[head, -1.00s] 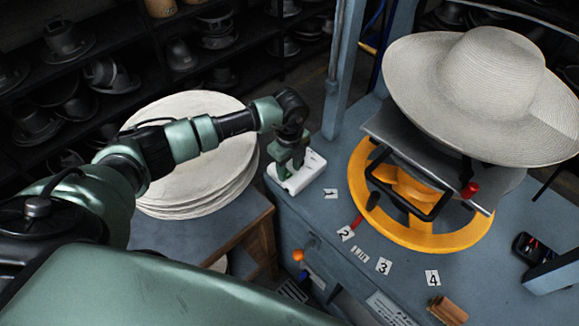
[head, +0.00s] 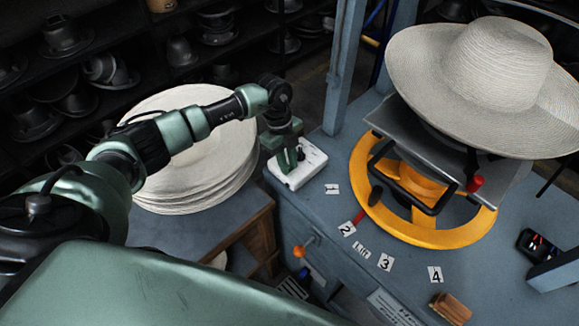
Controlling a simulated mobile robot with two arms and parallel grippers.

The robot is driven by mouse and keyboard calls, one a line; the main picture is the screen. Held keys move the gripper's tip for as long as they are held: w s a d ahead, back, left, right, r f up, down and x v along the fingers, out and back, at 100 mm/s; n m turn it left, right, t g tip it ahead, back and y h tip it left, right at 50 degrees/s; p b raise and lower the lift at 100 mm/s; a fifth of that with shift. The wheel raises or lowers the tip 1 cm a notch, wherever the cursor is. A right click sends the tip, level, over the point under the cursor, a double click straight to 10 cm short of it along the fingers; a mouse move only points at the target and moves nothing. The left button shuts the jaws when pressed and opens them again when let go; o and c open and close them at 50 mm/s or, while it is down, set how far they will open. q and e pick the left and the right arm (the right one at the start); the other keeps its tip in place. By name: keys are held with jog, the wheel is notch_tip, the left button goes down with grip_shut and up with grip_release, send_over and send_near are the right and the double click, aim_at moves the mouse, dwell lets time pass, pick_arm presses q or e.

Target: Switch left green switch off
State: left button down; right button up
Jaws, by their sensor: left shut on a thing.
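A white switch box (head: 302,172) sits on the left end of the blue workbench in the head view. My left gripper (head: 291,160) points down onto this box, its fingers at the box's top. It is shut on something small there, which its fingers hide. The green switch cannot be made out apart from the green gripper. A small dark part shows on the box just right of the fingers. My right gripper is not in view.
A yellow ring (head: 440,236) with the hat press stands right of the box, bearing a wide straw hat (head: 490,85). Number cards and a wooden brush (head: 450,308) lie in front. Stacked hat blanks (head: 190,190) lie at left, below my left arm.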

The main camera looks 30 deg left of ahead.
pick_arm(q)
jog(key=shift+w+a+h, duration=0.1)
jog(key=shift+a+h, duration=0.05)
jog(key=shift+h, duration=0.35)
jog(key=shift+r, duration=0.1)
jog(key=c, duration=1.3)
grip_release()
jog(key=b+v, duration=0.2)
jog(key=v, duration=0.5)
jog(key=shift+w+a+r+b, duration=0.15)
jog(key=shift+a+r+b, duration=0.05)
jog(key=shift+r+b, duration=0.15)
